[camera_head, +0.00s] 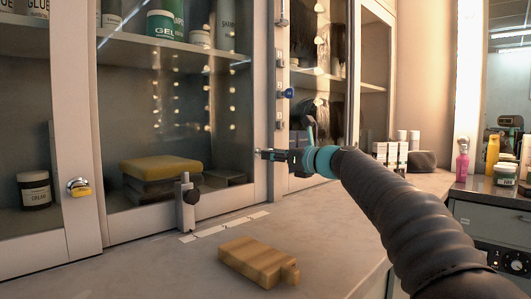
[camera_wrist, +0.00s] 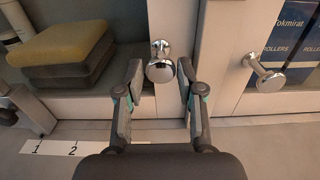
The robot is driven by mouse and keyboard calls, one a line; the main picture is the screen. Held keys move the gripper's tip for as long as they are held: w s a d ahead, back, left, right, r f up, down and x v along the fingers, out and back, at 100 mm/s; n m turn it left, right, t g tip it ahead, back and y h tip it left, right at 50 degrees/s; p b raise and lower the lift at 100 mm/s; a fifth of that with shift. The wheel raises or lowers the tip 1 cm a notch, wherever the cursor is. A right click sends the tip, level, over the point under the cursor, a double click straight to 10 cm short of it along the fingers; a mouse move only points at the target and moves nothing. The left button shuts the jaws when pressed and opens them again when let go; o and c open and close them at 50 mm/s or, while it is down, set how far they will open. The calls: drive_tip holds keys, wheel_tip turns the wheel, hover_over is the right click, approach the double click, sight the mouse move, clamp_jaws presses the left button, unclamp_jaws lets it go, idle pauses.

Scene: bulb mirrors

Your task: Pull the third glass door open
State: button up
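The cabinet has several glass doors in pale frames; I cannot tell for sure which is the third. In the wrist view, a round chrome knob (camera_wrist: 160,68) on a pale upright frame stands between the spread fingers of my gripper (camera_wrist: 160,82). The fingers are apart, with a gap visible on each side of the knob. A second chrome knob (camera_wrist: 267,78) is on the frame to the right. In the head view, my gripper (camera_head: 272,155) is at the right frame of the wide middle glass door (camera_head: 220,110). The doors by my gripper look shut.
A wooden block (camera_head: 258,262) lies on the counter (camera_head: 150,268). A number strip (camera_wrist: 60,146) lies by the cabinet. A left door has a yellow-tagged knob (camera_head: 78,187). The front counter is mostly clear.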

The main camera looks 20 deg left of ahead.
drive_tip(key=shift+p+x, duration=0.3)
drive_tip(key=shift+x, duration=1.6)
drive_tip(key=shift+d, duration=0.1)
drive_tip(key=shift+c, duration=0.2)
clamp_jaws()
